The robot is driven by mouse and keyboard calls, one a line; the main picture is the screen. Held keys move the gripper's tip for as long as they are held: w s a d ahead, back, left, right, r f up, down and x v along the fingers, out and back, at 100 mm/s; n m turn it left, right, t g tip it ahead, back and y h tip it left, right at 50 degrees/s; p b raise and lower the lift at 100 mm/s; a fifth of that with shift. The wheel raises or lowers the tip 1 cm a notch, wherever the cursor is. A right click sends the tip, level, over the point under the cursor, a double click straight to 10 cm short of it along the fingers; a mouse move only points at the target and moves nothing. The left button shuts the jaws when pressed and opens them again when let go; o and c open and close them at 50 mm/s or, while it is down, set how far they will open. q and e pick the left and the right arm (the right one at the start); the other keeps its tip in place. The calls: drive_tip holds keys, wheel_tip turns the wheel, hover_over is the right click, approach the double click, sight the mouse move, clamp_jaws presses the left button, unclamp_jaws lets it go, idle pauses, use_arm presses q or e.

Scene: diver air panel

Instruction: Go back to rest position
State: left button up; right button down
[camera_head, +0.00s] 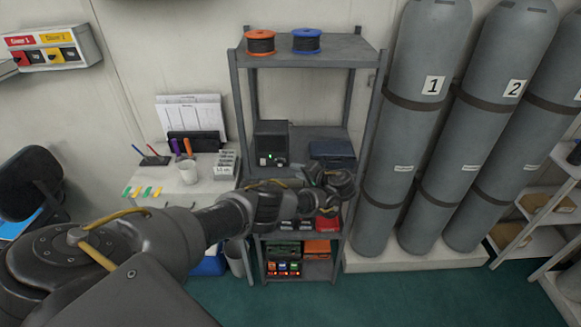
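My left arm reaches in from the lower left across the middle of the view. My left gripper (338,192) is at its end, in front of the grey shelf rack (308,53). It is dark and small against the shelf, so I cannot tell whether its fingers are open or shut, or whether anything is between them. The arm and gripper hide part of the rack's middle shelves. My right gripper is not in view.
Tall grey cylinders (413,130) stand right of the rack. A white desk (160,185) with a cup (189,172) is left of it. Orange (261,42) and blue (306,41) spools sit on top of the rack. A yellow-labelled wall panel (52,50) hangs upper left. Green floor (420,295) is clear lower right.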

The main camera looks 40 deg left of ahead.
use_arm(q)
drive_tip(key=shift+v, duration=1)
drive_tip(key=s+d+f+m+h+b, duration=0.25)
drive_tip(key=s+f, duration=0.55)
drive_tip(key=f, duration=0.6)
drive_tip(key=s+d+f+m+h+b, duration=0.1)
drive_tip(key=s+d+f+m+h, duration=0.15)
drive_tip(key=s+f, duration=0.8)
drive_tip(key=s+d+f+m+h+b, duration=0.1)
drive_tip(key=s+d+f+h+b, duration=0.2)
drive_tip(key=f, duration=1.5)
drive_tip(key=s+d+f+h+b, duration=0.1)
drive_tip(key=s+f, duration=0.5)
drive_tip(key=s, duration=0.7)
drive_tip(key=s+d+f+n+g+h+b, duration=0.1)
drive_tip(key=s+f, duration=0.4)
drive_tip(key=s, duration=0.8)
drive_tip(key=s+d+f+n+h+b, duration=0.1)
drive_tip(key=s+d+f+h, duration=0.2)
drive_tip(key=s, duration=1)
wheel_tip(320, 180, down, 4)
drive_tip(key=shift+d+r+g+h+b, duration=0.2)
drive_tip(key=shift+d+g+h+b, duration=0.1)
drive_tip(key=shift+g+h, duration=0.15)
